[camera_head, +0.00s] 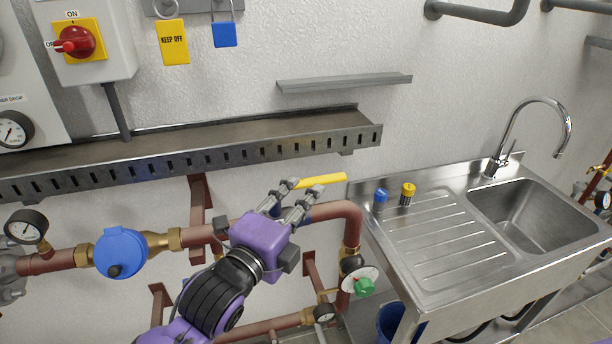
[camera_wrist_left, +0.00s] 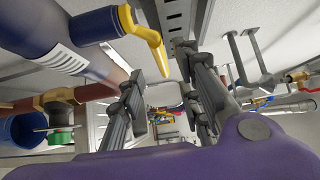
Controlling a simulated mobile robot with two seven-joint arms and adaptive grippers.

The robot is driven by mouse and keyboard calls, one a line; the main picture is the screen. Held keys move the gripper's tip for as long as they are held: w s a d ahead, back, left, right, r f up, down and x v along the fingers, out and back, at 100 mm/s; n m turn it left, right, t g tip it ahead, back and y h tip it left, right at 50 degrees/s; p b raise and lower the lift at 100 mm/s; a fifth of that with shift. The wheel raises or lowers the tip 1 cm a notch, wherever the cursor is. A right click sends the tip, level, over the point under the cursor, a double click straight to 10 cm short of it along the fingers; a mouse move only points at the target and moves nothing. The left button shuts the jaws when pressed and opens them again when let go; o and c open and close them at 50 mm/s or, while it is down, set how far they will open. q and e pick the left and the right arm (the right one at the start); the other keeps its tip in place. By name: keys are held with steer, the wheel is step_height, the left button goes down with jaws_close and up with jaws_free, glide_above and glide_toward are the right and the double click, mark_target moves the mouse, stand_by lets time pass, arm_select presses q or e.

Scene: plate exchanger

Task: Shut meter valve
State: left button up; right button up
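The valve has a yellow lever handle (camera_head: 322,181) that points right, roughly along the copper pipe (camera_head: 330,209). In the left wrist view the yellow handle (camera_wrist_left: 149,40) joins a blue valve body (camera_wrist_left: 93,26) on the pipe. My left gripper (camera_head: 302,189) is open at the handle, its fingers apart. In the head view it covers part of the handle and most of the valve body. I cannot tell whether a finger touches the handle. A round blue meter (camera_head: 120,253) sits on the same pipe farther left. My right gripper is not in view.
A slotted metal tray (camera_head: 200,143) runs along the wall above the pipe. A steel sink (camera_head: 520,215) with a blue-capped (camera_head: 381,196) and a yellow-capped item (camera_head: 407,192) stands at right. A gauge with a green knob (camera_head: 364,286) is below the pipe bend.

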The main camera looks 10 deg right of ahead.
mark_target(321, 177)
arm_select(q)
steer(key=x, duration=0.7)
steer(key=shift+w+d+p, duration=0.15)
steer(key=shift+d+p, duration=0.15)
steer(key=shift+d, duration=0.15)
jaws_close()
